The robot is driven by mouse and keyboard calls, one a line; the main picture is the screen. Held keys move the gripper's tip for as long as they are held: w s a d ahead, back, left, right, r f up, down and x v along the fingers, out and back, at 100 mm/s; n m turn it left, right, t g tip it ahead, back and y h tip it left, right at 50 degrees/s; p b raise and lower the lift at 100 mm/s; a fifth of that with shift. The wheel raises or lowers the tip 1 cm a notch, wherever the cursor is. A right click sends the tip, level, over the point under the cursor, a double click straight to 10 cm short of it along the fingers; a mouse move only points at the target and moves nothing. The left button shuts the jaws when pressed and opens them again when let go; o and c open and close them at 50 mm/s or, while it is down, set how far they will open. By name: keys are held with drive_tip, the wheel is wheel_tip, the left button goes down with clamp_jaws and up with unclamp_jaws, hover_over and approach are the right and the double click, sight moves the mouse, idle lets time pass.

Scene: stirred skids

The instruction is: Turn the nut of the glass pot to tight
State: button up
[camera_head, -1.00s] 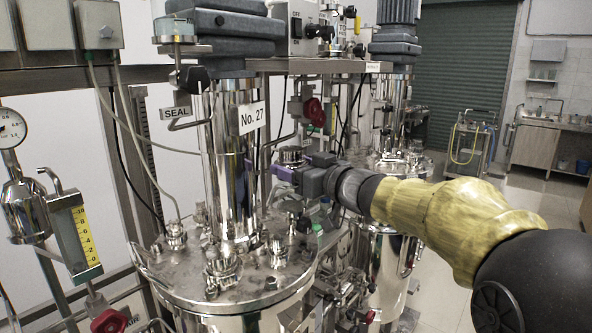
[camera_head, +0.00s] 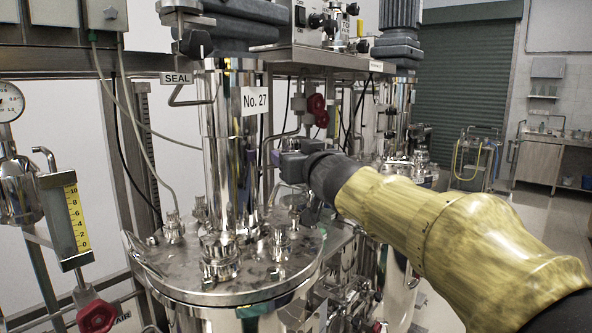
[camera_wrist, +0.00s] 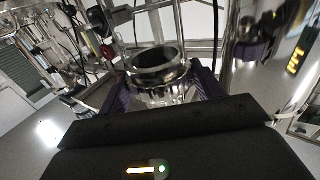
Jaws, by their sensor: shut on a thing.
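In the wrist view, a round clear piece with a dark open rim (camera_wrist: 156,66) stands between the purple fingers of my gripper (camera_wrist: 160,93). A ribbed metallic ring (camera_wrist: 158,95) shows below the rim. It looks like the glass pot with its nut, but I cannot tell the thread or how tight it is. My gripper is shut on the ring, one finger on each side. In the head view my gripper (camera_head: 276,158) reaches in from the right, above the steel vessel lid (camera_head: 190,278); the held piece is mostly hidden there.
The steel column with a "No. 27" label (camera_head: 255,100) stands just left of my gripper. Red valve knobs (camera_head: 316,104) are behind it. A second steel column (camera_head: 393,118) is behind my arm. Fittings crowd the lid; open floor lies at the right.

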drive_tip(key=shift+a+f+m+t+h+b, duration=0.15)
drive_tip(key=shift+m+h+b, duration=0.3)
drive_tip(key=shift+b, duration=1.4)
drive_tip(key=shift+m+t+h+b, duration=0.25)
drive_tip(key=shift+h+b, duration=0.45)
drive_tip(key=shift+b, duration=1.2)
drive_tip(key=shift+a+f+m+t+h+b, duration=0.1)
drive_tip(key=shift+m+h+b, duration=0.4)
drive_tip(key=shift+b, duration=1.35)
drive_tip(key=m+h+b, duration=0.1)
drive_tip(key=h+b, duration=0.1)
drive_tip(key=b, duration=0.1)
drive_tip(key=shift+a+f+b, duration=0.1)
drive_tip(key=shift+b, duration=0.2)
drive_tip(key=shift+a+m+h, duration=0.1)
drive_tip(key=shift+m+h, duration=0.4)
drive_tip(key=shift+h, duration=0.25)
drive_tip(key=shift+m+h, duration=0.8)
drive_tip(key=shift+h, duration=0.3)
drive_tip(key=shift+m+h, duration=0.3)
drive_tip(key=shift+h, duration=0.1)
drive_tip(key=o, duration=1)
drive_tip(key=shift+r, duration=0.2)
drive_tip(key=shift+s+r, duration=0.1)
